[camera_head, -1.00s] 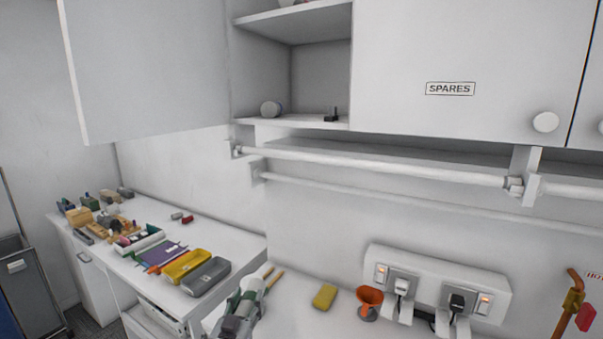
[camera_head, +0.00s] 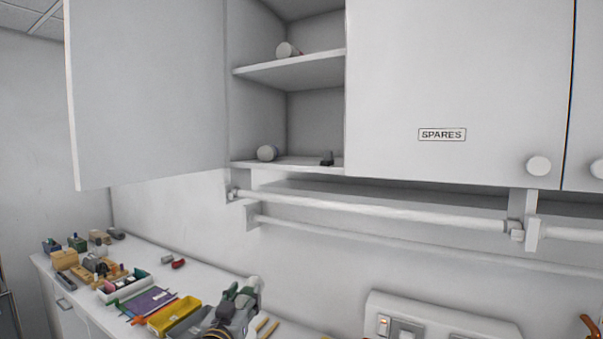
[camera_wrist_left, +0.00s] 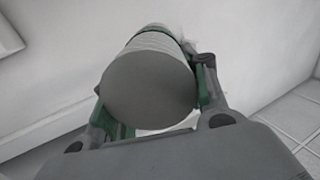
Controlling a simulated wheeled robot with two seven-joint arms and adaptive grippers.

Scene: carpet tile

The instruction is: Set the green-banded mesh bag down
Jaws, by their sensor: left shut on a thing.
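My left gripper (camera_head: 236,296) is at the bottom of the head view, in front of the counter. It is shut on the green-banded mesh bag (camera_wrist_left: 150,88), which in the left wrist view is a grey, roll-shaped thing with a round end facing the camera. A green band shows near its far end, between my two fingers. In the head view only a small pale part of the bag (camera_head: 253,284) shows behind the fingers. My right gripper is not in view.
The counter (camera_head: 210,278) at left is cluttered. Rails (camera_head: 380,211) run below the cabinets.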

